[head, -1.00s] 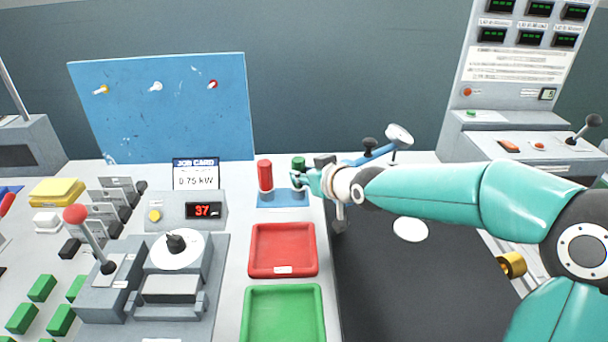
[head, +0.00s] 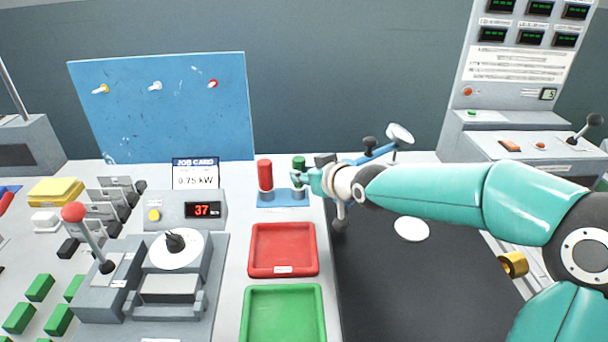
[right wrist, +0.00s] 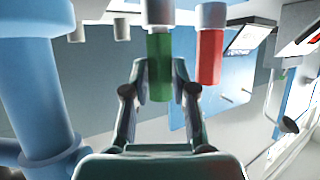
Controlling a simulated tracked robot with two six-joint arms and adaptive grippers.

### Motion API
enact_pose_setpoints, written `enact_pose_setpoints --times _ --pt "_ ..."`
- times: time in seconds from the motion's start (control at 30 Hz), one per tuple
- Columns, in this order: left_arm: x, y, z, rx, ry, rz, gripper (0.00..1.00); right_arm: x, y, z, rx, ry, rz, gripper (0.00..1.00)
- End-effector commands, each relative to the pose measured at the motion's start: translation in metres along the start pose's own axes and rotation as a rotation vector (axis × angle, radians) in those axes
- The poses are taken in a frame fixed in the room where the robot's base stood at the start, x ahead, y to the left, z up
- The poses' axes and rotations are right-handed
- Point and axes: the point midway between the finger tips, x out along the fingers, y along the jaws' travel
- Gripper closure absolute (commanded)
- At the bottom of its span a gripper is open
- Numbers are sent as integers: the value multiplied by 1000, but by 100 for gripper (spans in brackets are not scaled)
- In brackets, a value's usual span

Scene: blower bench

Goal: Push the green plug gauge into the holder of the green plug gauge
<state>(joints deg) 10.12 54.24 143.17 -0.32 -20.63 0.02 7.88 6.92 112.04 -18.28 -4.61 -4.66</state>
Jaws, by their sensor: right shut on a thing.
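The green plug gauge (head: 299,163) stands upright at the right holder (head: 299,193) on a small blue base (head: 270,199). My right gripper (head: 300,178) comes in from the right and is shut on the green gauge. In the right wrist view the green gauge (right wrist: 160,66) is between the two fingers, with its grey holder (right wrist: 158,14) at its end. How deep the gauge sits in the holder cannot be told. The red plug gauge (head: 265,174) stands in the left holder beside it. My left gripper is not in view.
A red tray (head: 252,262) and a green tray (head: 247,325) lie in front of the base. A job card (head: 195,174) and a display box (head: 178,211) stand to the left. A blue-armed fixture (head: 372,154) stands close behind my right wrist.

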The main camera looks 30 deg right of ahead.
Motion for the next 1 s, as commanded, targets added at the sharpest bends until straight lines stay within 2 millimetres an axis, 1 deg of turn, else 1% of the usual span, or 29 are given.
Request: enact_pose_setpoints --times 0.03,0.33,0.7,1.0 --pt "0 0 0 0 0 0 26 -1 4 -3 1 7 7 100" --pt "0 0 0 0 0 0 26 -1 4 -4 1 9 8 100" --pt "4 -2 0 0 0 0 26 -1 4 -4 1 11 9 100" --pt "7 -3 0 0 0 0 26 1 4 -1 2 10 9 100"
